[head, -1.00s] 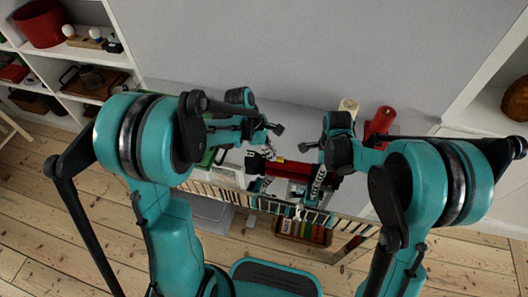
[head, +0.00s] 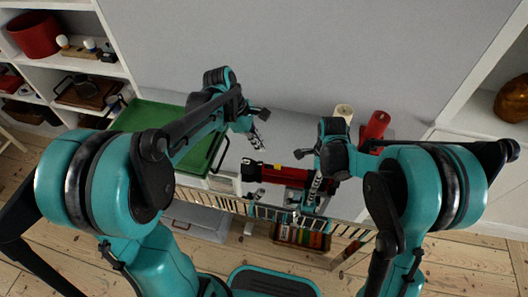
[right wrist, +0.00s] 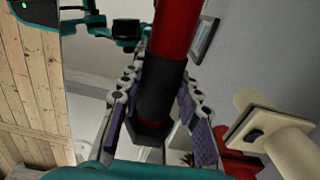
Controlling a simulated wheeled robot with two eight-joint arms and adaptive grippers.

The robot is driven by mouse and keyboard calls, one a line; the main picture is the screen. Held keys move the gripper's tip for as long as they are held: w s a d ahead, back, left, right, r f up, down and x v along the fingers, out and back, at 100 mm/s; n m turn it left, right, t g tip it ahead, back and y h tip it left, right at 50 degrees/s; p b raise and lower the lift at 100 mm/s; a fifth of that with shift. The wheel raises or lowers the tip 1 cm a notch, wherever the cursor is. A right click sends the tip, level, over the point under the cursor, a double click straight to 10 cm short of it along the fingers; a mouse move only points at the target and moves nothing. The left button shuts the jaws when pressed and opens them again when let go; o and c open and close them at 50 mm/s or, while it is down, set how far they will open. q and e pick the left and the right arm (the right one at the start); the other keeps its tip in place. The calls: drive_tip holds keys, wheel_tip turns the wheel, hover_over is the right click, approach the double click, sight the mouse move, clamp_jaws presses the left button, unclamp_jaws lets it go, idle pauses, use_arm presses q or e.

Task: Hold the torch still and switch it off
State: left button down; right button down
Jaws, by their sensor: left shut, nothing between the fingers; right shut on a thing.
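The red torch (head: 285,175) with black ends lies level above the white surface, its left black end free. A small yellow spot, perhaps its switch, shows near that end; its setting is too small to tell. No light beam shows. My right gripper (head: 313,187) is shut on the torch's right part. In the right wrist view the torch (right wrist: 174,45) runs between the purple-padded fingers of the right gripper (right wrist: 160,80). My left gripper (head: 256,139) is shut and empty, apart from the torch, behind and above its left end.
A green tray (head: 152,138) lies left of the torch. A red cylinder (head: 375,126) and a cream one (head: 343,113) stand behind my right gripper. Shelves flank the surface. The grey wall is close behind.

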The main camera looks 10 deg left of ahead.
use_arm(q)
drive_tip(key=shift+a+r, duration=0.2)
drive_tip(key=shift+r, duration=0.2)
use_arm(e)
drive_tip(key=c, duration=1)
unclamp_jaws()
